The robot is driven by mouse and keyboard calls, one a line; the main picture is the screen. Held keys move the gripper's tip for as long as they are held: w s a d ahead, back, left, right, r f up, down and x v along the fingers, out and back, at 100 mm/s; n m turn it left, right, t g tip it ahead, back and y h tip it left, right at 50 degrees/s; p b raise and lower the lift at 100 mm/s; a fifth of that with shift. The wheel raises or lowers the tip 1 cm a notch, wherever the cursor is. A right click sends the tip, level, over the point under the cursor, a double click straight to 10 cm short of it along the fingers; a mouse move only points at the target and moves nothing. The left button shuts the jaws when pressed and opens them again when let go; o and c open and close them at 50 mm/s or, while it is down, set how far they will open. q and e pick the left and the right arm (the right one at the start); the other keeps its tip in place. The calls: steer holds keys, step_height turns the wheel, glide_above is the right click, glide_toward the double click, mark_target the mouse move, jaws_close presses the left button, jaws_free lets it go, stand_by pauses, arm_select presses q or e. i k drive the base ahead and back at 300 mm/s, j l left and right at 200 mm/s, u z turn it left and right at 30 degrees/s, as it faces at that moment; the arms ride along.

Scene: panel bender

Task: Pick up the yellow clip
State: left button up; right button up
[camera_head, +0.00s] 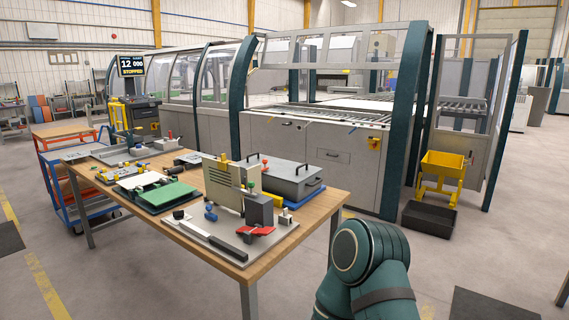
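I cannot pick out the yellow clip with certainty at this size. Small yellow parts show on a fixture (122,174) at the left of the wooden workbench (262,264), beside a green plate (165,194). Another small yellow part sits near the green knob (251,185) by the upright beige block (223,184). Neither gripper is in view. Only a dark teal link of my own arm shows at the lower right, in front of the bench's right side.
A grey lidded box (292,184), a red-handled clamp (256,233) and a long grey bar (212,239) crowd the bench top. A panel bender (345,169) stands behind. A yellow hopper (444,165) and black bin (429,219) stand right. Floor in front is mostly clear.

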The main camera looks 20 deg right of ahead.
mark_target(222, 164)
steer(key=z, duration=0.85)
steer(key=i+j+z, duration=0.1)
steer(key=z, duration=0.25)
steer(key=j+z, duration=0.35)
steer(key=i+j+z, duration=0.1)
steer(key=z, duration=0.3)
steer(key=j+z, duration=0.45)
steer(key=j, duration=0.55)
steer(key=k+j+z, duration=0.1)
steer(key=j, duration=0.85)
steer(key=k+z, duration=0.05)
